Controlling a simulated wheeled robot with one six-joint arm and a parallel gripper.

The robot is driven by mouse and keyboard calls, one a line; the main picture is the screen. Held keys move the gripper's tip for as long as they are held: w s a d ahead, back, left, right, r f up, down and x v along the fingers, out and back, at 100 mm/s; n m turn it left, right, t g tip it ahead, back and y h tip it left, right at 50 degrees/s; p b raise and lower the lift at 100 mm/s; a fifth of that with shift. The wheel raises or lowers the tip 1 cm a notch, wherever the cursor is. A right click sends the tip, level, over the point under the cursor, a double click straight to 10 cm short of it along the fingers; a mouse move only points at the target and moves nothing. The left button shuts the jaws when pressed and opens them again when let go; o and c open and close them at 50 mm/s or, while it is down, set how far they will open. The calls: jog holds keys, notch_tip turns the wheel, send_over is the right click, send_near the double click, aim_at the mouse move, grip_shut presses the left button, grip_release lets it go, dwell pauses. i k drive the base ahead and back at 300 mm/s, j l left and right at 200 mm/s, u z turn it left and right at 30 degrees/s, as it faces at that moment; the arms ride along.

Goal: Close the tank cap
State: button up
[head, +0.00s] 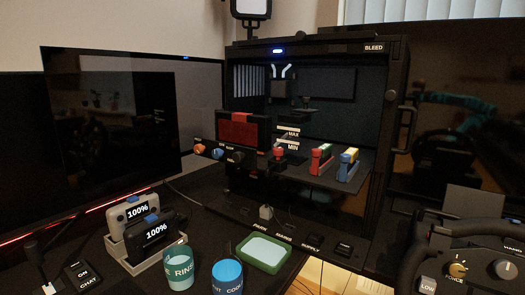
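A black cabinet (398,110) marked BLEED stands open-fronted in the middle of the head view. Inside it, MAX (288,133) and MIN (287,145) labels sit one above the other, seemingly on a dark tank whose outline is lost in shadow. A small flat dark piece (302,111) shows just above the labels; I cannot tell if it is the tank cap, or whether it is open or shut. A dark box with a red front (238,132) stands to the left of the labels and may hide part of the tank. My gripper is not in view.
Red-and-green (320,162) and blue-and-yellow (347,164) parts sit on the cabinet's shelf. In front are a green-rimmed tray (264,251), a RINSE cup (178,267), a blue cup (227,276) and two 100% devices (139,212). A steering wheel (465,255) is at lower right, monitors (130,120) at left.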

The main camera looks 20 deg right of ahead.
aim_at(306, 101)
jog(key=z, duration=0.75)
jog(key=l+u, duration=0.45)
jog(key=l, duration=0.6)
jog(key=i+l+u, duration=0.1)
jog(key=i+j+u, duration=0.1)
jog(key=i, duration=0.3)
jog(key=i+j+u, duration=0.1)
jog(key=i+j, duration=0.2)
jog(key=i, duration=0.1)
